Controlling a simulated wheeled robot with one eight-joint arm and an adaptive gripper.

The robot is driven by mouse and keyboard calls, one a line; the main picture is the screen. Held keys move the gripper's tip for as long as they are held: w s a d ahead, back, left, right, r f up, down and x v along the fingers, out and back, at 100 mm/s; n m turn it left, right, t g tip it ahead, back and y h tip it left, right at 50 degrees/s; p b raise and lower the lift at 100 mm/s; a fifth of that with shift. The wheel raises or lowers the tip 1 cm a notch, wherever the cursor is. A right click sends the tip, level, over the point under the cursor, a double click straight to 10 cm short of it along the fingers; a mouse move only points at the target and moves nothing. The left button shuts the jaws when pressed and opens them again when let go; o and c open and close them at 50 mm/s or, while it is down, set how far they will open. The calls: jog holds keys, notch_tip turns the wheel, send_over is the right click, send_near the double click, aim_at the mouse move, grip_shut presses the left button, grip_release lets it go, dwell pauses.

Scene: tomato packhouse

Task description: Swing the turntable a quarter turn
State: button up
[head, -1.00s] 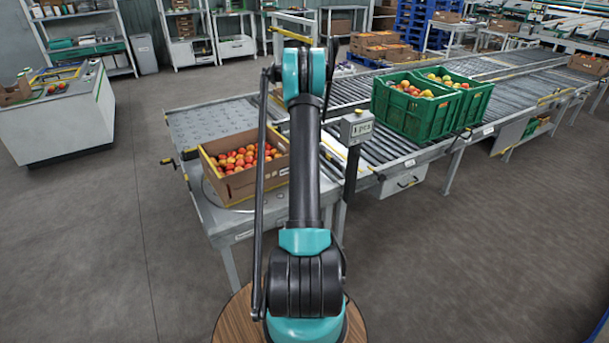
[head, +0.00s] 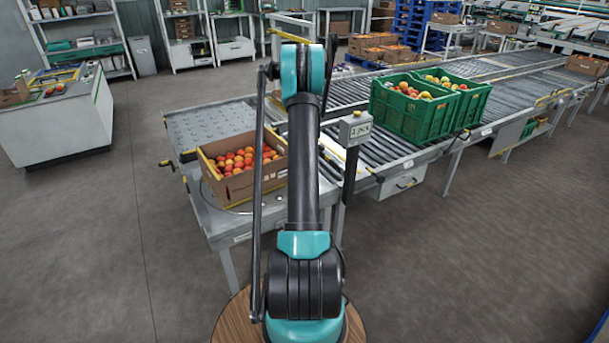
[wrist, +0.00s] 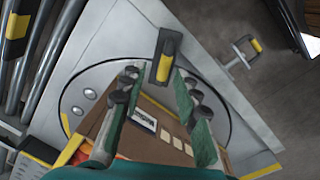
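The turntable (head: 238,208) is a grey round plate set in the metal table's near end; it also shows in the wrist view (wrist: 76,88). A brown cardboard box (head: 250,186) of red and orange tomatoes sits on it, and its labelled side (wrist: 160,133) lies below my fingers in the wrist view. A black handle with a yellow face (wrist: 164,58) stands by the plate's rim, between and just beyond my fingertips. My gripper (wrist: 157,80) is open, its two green fingers apart on either side of the handle. In the head view my arm hides the gripper.
A yellow-gripped lever (wrist: 247,50) juts from the table edge. Roller conveyors (head: 420,145) run right, carrying green crates (head: 415,115) of tomatoes. A post with a small display box (head: 355,128) stands right of the turntable.

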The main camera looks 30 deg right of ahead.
notch_tip(320, 180, up, 10)
jog(key=shift+s+a+f, duration=0.15)
jog(key=shift+a, duration=0.1)
dwell(0.5)
